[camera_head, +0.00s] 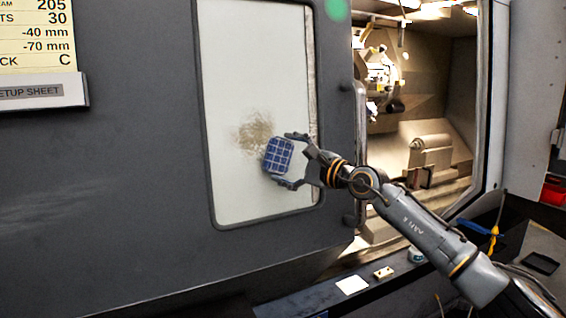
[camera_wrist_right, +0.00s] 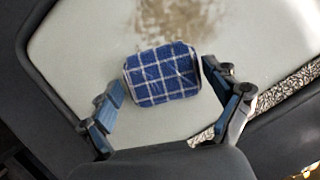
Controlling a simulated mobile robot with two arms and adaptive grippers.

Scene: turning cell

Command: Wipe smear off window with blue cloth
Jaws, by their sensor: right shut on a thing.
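The blue checked cloth (camera_head: 278,155) is a folded pad held at the window (camera_head: 225,100), at the lower right of a brown speckled smear (camera_head: 253,134). My right gripper (camera_head: 289,160) is shut on the cloth. In the right wrist view the cloth (camera_wrist_right: 162,75) lies between the two fingers, and the smear (camera_wrist_right: 178,22) shows just beyond its far edge. I cannot tell for sure whether the cloth touches the pane. My left gripper is not in view.
The window sits in a dark machine door (camera_head: 110,180). To the right, the machine's lit interior (camera_head: 420,130) is open. A setup sheet (camera_head: 38,40) hangs at the upper left. A ledge (camera_head: 310,300) below holds a white card (camera_head: 352,285) and small items.

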